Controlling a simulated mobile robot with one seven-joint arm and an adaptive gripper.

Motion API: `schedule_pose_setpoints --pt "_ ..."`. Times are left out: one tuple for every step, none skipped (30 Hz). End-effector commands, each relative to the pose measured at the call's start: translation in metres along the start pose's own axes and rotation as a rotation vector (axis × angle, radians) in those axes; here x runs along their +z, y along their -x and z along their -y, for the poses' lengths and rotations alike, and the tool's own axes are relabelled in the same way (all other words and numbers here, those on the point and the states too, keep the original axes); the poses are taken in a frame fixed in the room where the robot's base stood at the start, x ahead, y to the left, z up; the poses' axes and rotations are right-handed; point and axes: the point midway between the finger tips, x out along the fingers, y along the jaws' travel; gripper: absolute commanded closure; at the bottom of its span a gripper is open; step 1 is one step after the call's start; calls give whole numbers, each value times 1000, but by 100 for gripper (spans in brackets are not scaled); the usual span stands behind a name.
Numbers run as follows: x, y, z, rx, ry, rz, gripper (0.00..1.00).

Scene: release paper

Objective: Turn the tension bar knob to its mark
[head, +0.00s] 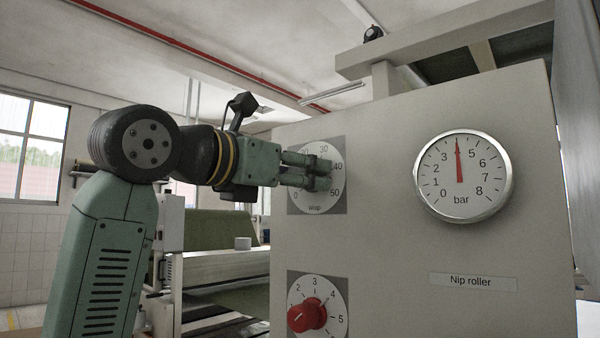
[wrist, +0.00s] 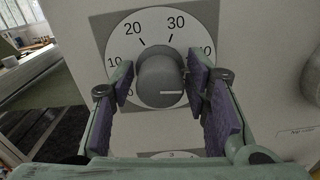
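A grey round knob (wrist: 161,80) sits on a white dial (wrist: 125,45) numbered in tens; the head view shows 0 to 50 and a small word that looks like "wrap". The knob's white line points right in the wrist view. My gripper (wrist: 160,83) has its purple-padded fingers on either side of the knob, open, with a narrow gap at the left. Contact at the right is unclear. In the head view my gripper (head: 328,172) covers the knob and the dial (head: 312,200). I see no label reading tension bar.
A red knob (head: 307,315) on a second dial numbered in ones stands below. A round bar gauge (head: 463,177) is at right, its red needle pointing up. A "Nip roller" label (head: 473,282) is under it. The grey panel (head: 395,250) is flat between them.

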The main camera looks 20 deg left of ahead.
Motion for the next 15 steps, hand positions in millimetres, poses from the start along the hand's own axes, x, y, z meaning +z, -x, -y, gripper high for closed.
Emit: schedule_pose_setpoints --pt "0 0 0 0 0 0 63" --pt "0 0 0 0 0 0 65" --pt "0 0 0 0 0 0 67" --pt "0 0 0 0 0 0 69" --pt "0 0 0 0 0 0 71" --pt "0 0 0 0 0 0 74" --pt "0 0 0 0 0 0 76" --pt "0 0 0 0 0 0 78" --pt "0 0 0 0 0 0 81" --pt "0 0 0 0 0 0 83" --pt "0 0 0 0 0 0 85" --pt "0 0 0 0 0 0 87" --pt "0 0 0 0 0 0 89" --pt "0 0 0 0 0 0 91" --pt "0 0 0 0 0 0 94"
